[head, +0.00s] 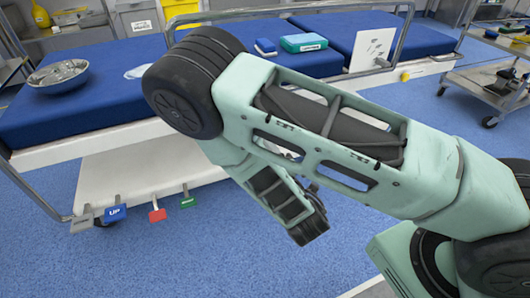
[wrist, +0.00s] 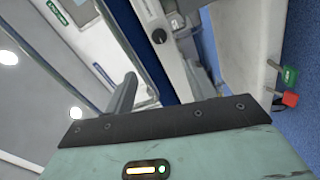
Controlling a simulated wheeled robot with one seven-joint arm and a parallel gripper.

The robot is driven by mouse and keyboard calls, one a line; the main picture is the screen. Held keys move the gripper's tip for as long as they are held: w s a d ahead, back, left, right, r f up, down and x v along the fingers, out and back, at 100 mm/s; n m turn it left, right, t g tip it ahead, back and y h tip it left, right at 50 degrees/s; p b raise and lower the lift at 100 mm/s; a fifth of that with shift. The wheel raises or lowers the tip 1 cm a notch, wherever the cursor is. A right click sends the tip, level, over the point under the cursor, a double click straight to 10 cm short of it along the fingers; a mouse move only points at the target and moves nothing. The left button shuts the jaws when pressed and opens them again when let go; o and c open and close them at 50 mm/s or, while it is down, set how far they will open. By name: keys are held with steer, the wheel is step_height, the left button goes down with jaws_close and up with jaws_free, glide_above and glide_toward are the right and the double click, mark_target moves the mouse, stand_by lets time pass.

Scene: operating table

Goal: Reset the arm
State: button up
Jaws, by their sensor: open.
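My gripper (wrist: 162,80) shows in the wrist view, with its fingers apart and nothing seen between them. In the head view my pale green arm reaches across the middle and right of the picture, bent, in front of the bed. Its far end hangs low beside the bed's front side, and the fingers cannot be made out there. The blue operating bed (head: 85,105) lies behind the arm. In the wrist view the bed side and the pedals appear turned sideways.
A metal bowl (head: 58,76) and a teal box (head: 303,43) sit on the bed. A blue pedal (head: 115,213), a red pedal (head: 157,215) and a green pedal (head: 188,201) stick out below. A metal cart (head: 492,88) stands at right. Blue floor is clear at lower left.

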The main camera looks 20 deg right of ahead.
steer(key=s+a+r+m+g+y, duration=0.3)
steer(key=s+a+r+m+g, duration=0.3)
steer(key=s+a+m+g, duration=0.5)
steer(key=s+d+r+n+g+h, duration=0.1)
steer(key=s+d+r+n+g, duration=0.1)
steer(key=s+d+r+g, duration=0.25)
steer(key=s+d+r+n+g+h, duration=0.1)
steer(key=s+r+g, duration=0.2)
steer(key=s+r, duration=0.4)
step_height(320, 180, up, 36)
steer(key=s+p, duration=0.1)
steer(key=p, duration=3.7)
steer(key=shift+a, duration=0.35)
steer(key=shift+w+t, duration=0.1)
steer(key=shift+t, duration=0.15)
